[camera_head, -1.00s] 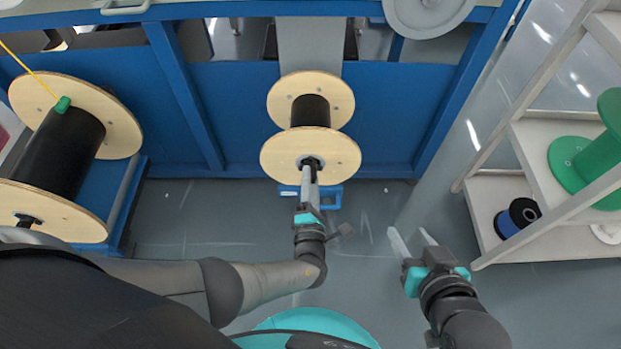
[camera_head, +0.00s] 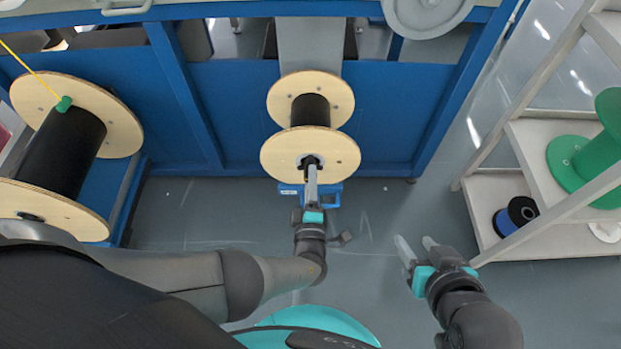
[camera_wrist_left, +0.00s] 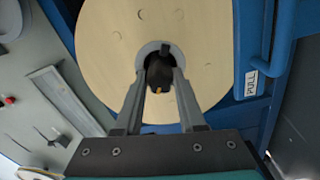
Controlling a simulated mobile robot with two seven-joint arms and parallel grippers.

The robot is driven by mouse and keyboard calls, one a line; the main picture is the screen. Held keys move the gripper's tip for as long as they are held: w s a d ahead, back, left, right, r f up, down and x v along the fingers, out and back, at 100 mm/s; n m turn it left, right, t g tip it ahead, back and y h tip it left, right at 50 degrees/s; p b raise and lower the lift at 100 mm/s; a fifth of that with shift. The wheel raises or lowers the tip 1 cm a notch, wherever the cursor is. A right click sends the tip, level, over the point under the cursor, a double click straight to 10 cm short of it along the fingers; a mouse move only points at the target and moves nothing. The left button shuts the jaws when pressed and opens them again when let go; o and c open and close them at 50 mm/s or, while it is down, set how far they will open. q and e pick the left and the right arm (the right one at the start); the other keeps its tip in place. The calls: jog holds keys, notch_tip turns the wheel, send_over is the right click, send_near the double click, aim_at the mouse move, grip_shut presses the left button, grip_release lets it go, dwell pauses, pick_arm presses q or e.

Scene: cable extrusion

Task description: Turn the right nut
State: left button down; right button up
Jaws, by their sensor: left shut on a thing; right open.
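The right nut (camera_wrist_left: 159,73) is a dark piece in a grey ring at the centre of a wooden spool flange (camera_head: 335,154). In the left wrist view it sits between my left fingers, one on each side, with a small orange spot on it. My left gripper (camera_head: 311,168) is shut on it, pointing straight at the flange of the small spool with a black core (camera_head: 310,110). In the head view the fingers hide most of the nut. My right gripper (camera_head: 416,245) is open and empty over the floor, right of the left one.
A large black-wound spool (camera_head: 62,155) with a green clip stands at the left. A blue frame (camera_head: 390,125) backs the small spool. A shelf (camera_head: 530,135) with a green spool (camera_head: 590,160) and a blue reel (camera_head: 516,215) stands at the right. Grey floor lies between.

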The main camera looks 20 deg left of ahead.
pick_arm(q)
jog(key=shift+w+a+r, duration=0.1)
jog(key=shift+w+r, duration=0.05)
jog(key=c, duration=0.5)
grip_release()
